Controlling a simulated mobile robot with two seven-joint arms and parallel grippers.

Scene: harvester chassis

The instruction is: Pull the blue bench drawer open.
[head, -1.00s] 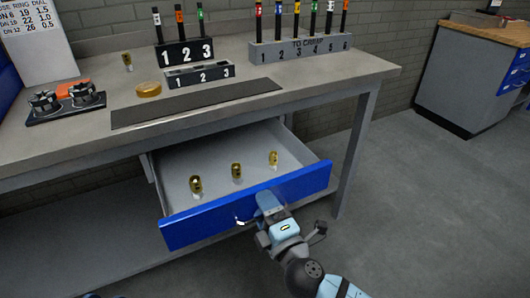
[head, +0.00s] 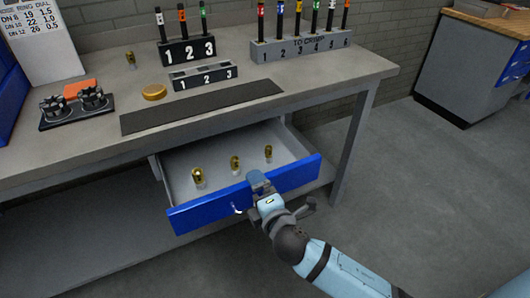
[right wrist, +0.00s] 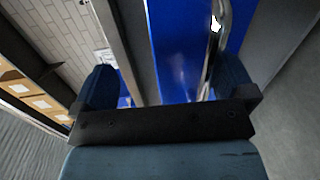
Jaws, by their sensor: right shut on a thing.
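The blue-fronted drawer (head: 203,210) stands open, pulled well out from under the grey bench top. Its pale tray shows, with brass fittings standing inside. My right gripper (head: 258,183) is at the middle of the blue front, shut on the drawer's handle; a bright end of the handle (head: 237,209) shows just left of the gripper. In the right wrist view the blue front (right wrist: 178,55) lies beyond the two fingers, and the metal handle (right wrist: 222,38) shows near the right finger. The fingers hide the grip itself. My left gripper is not in view.
The bench top (head: 75,145) carries numbered racks (head: 187,53), a long grey block (head: 300,48), a dark mat (head: 200,108) and a black holder (head: 75,110). A bench leg (head: 352,140) stands right of the drawer. The floor at right is open, up to a grey cabinet (head: 465,65).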

